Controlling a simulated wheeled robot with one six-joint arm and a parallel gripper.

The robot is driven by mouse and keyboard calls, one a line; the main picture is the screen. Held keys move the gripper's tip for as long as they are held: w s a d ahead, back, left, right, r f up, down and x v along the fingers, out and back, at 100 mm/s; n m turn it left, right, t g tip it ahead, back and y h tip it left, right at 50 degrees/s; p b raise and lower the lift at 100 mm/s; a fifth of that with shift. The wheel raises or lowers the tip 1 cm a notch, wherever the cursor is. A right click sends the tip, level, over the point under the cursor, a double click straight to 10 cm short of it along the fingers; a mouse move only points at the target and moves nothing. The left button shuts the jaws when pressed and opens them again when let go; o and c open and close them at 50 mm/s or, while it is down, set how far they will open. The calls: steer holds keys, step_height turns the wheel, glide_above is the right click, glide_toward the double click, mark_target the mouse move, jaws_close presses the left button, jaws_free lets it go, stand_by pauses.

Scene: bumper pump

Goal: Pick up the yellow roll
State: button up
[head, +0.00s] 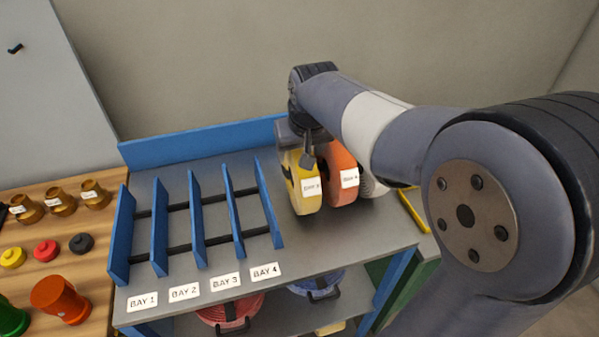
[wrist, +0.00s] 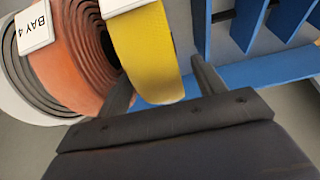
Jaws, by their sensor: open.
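The yellow roll (head: 306,196) stands upright on the grey shelf top, right of the blue dividers, with a white label facing front. In the wrist view the yellow roll (wrist: 147,48) lies between the two fingers of my gripper (wrist: 162,85). The right finger shows a gap from the roll; the left finger sits by the gap between the yellow and orange rolls. My gripper (head: 308,158) is open, reaching down over the roll from behind. Whether a finger touches the roll cannot be told.
An orange roll (head: 342,172) labelled BAY 4 stands close on the right, with a white roll (head: 373,184) beyond it. The blue divider rack (head: 190,222) is on the left, its bays empty. A blue back rail (head: 200,141) runs behind. A wooden table (head: 60,245) holds several fittings.

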steer(key=shift+w+f, duration=0.25)
steer(key=shift+f, duration=0.4)
steer(key=shift+c, duration=0.5)
jaws_close()
steer(key=shift+r, duration=0.15)
